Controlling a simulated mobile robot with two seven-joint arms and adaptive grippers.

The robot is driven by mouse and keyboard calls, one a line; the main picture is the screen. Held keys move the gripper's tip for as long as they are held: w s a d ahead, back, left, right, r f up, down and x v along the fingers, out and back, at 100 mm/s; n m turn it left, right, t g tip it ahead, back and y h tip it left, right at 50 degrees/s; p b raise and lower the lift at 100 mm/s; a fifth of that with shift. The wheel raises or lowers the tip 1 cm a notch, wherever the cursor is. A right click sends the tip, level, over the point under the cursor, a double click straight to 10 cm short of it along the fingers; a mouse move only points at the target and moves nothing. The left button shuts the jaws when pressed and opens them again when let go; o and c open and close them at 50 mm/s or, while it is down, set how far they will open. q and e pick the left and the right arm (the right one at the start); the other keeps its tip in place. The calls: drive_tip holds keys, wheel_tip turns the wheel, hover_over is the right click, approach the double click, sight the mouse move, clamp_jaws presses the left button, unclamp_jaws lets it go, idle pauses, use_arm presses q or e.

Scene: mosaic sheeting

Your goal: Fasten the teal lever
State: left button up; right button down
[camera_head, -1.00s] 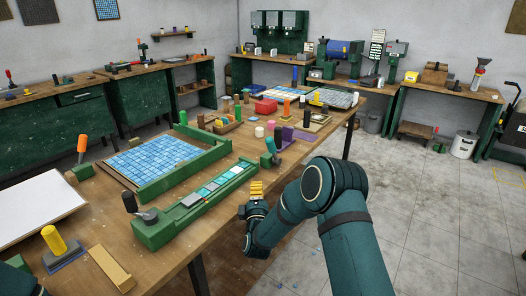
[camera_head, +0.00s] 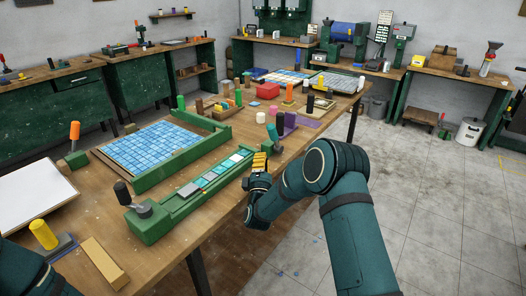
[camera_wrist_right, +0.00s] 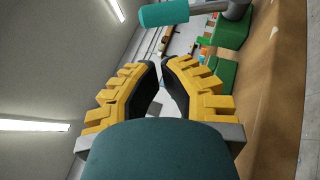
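The teal lever (camera_head: 272,132) stands upright at the far end of the long green clamp rail (camera_head: 150,228). Its teal handle (camera_wrist_right: 163,14) lies across the top of the right wrist view, beyond the fingertips. My right gripper (camera_head: 260,161) is just on the near side of the lever, apart from it. In the right wrist view its yellow fingers (camera_wrist_right: 160,68) are apart with nothing between them. A black-handled lever (camera_head: 123,194) stands at the rail's near end. A row of grey, white and teal tiles (camera_head: 212,174) lies along the rail. My left gripper is out of view.
A green frame (camera_head: 180,168) with a blue tile sheet (camera_head: 150,145) lies beside the rail. An orange-handled lever (camera_head: 75,134) and a yellow-handled piece (camera_head: 43,235) stand to the left.

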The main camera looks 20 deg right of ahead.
sight(275, 139)
drive_tip(key=b+x, duration=0.1)
drive_tip(key=x, duration=0.8)
drive_tip(key=shift+w+d+r+m+g+p, duration=0.1)
drive_tip(key=shift+d+r+m+g+p, duration=0.15)
drive_tip(key=shift+p, duration=0.25)
